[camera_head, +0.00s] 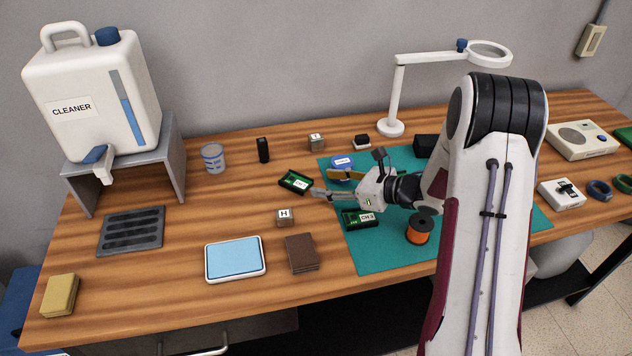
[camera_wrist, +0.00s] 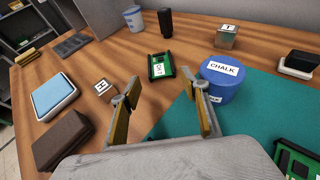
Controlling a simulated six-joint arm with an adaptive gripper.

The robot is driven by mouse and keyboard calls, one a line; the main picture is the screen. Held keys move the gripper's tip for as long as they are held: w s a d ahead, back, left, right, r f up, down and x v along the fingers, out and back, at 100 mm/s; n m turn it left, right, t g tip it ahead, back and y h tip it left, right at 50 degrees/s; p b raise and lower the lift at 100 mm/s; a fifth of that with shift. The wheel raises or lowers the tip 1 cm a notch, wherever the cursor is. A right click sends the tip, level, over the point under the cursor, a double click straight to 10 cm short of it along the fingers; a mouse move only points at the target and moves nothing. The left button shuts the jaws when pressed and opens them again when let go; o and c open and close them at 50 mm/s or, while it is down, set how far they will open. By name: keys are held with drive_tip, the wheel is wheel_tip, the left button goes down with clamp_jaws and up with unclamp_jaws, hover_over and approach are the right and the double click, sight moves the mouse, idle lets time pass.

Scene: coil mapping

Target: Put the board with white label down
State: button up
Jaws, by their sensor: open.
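A green and black board with a white label (camera_head: 295,182) lies on the wooden table, just left of the mat. In the wrist view this board (camera_wrist: 160,68) lies ahead of and between my fingers, label up and apart from them. My gripper (camera_head: 322,185) is open and empty, with its tips close to the right of the board; both fingers also show in the wrist view (camera_wrist: 165,92). A second green board, labelled "CH 3" (camera_head: 359,219), lies on the green mat (camera_head: 376,256); part of a green board (camera_wrist: 297,158) shows at the lower right of the wrist view.
A blue chalk tub (camera_wrist: 221,80) stands close to my right finger in the wrist view. An "H" cube (camera_head: 284,217), brown block (camera_head: 301,253) and blue pad (camera_head: 235,260) are nearer the front. An orange spool (camera_head: 419,229) stands on the mat. Bare wood surrounds the labelled board's left side.

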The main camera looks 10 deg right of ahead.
drive_tip(key=shift+v, duration=1.8)
drive_tip(key=shift+w+d+r+m, duration=0.1)
drive_tip(key=shift+w+r+m, duration=0.1)
drive_tip(key=shift+m, duration=0.1)
drive_tip(key=d+r+m+t+h, duration=0.1)
drive_tip(key=d+r+m+h, duration=0.3)
drive_tip(key=r+m, duration=0.45)
drive_tip(key=d+r+m+t+h, duration=0.1)
drive_tip(key=d+r+m+h, duration=0.1)
drive_tip(key=r+m+h, duration=0.6)
drive_tip(key=s+r+m+g, duration=0.2)
drive_tip(key=s+r+m, duration=0.2)
drive_tip(key=s+m, duration=0.85)
drive_tip(key=s+a+f+m+g+y, duration=0.1)
drive_tip(key=s+a+m, duration=0.2)
drive_tip(key=s+m, duration=0.2)
drive_tip(key=s+a+f+m+g, duration=0.1)
drive_tip(key=s+a+m, duration=0.3)
drive_tip(key=s, duration=0.6)
drive_tip(key=s+a+f+m+g+y, duration=0.1)
drive_tip(key=s+a+m+g, duration=0.1)
drive_tip(key=s+a+m, duration=0.2)
drive_tip(key=s+m, duration=0.2)
drive_tip(key=s, duration=0.2)
drive_tip(key=shift+y, duration=0.3)
